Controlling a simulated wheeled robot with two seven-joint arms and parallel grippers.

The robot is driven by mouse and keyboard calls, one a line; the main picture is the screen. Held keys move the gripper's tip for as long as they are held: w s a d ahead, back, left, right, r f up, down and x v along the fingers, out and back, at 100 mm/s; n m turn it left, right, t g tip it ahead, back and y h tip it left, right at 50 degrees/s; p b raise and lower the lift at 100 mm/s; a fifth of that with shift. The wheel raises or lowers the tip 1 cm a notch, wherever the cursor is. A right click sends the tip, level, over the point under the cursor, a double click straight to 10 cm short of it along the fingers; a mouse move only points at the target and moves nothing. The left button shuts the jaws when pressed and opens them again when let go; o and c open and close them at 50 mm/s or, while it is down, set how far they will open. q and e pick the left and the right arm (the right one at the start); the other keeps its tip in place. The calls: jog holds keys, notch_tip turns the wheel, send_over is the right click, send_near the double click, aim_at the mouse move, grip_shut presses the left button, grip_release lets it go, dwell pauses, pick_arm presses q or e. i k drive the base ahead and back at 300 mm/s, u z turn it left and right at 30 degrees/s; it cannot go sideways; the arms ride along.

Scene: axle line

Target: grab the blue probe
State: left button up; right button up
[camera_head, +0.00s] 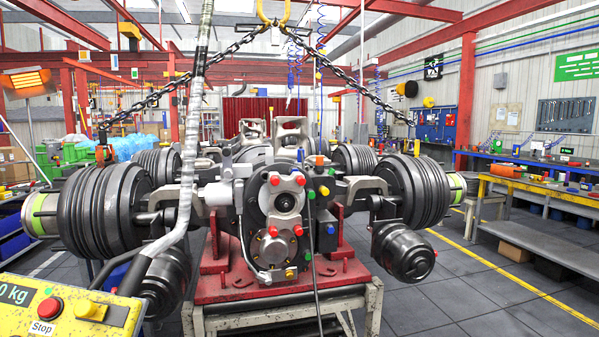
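I cannot make out a clear blue probe. A blue coiled line (293,78) hangs from above behind the chains, with a thin tip at its lower end. A small blue cap (330,229) sits on the front of the axle's centre housing, and a small dark blue piece (300,155) stands on top of it. I cannot tell whether any of these is the probe. Neither of my grippers is in view.
The large axle (255,215) with ribbed black drums rests on a red stand (225,289). Chains (350,80) slope from a yellow hook above. A yellow control box (75,312) with a red Stop button and grey hose fills the lower left. Floor at right (455,285) is clear.

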aim_at(298, 162)
jog(key=z, duration=0.8)
jog(key=i, duration=1)
jog(key=u, duration=0.75)
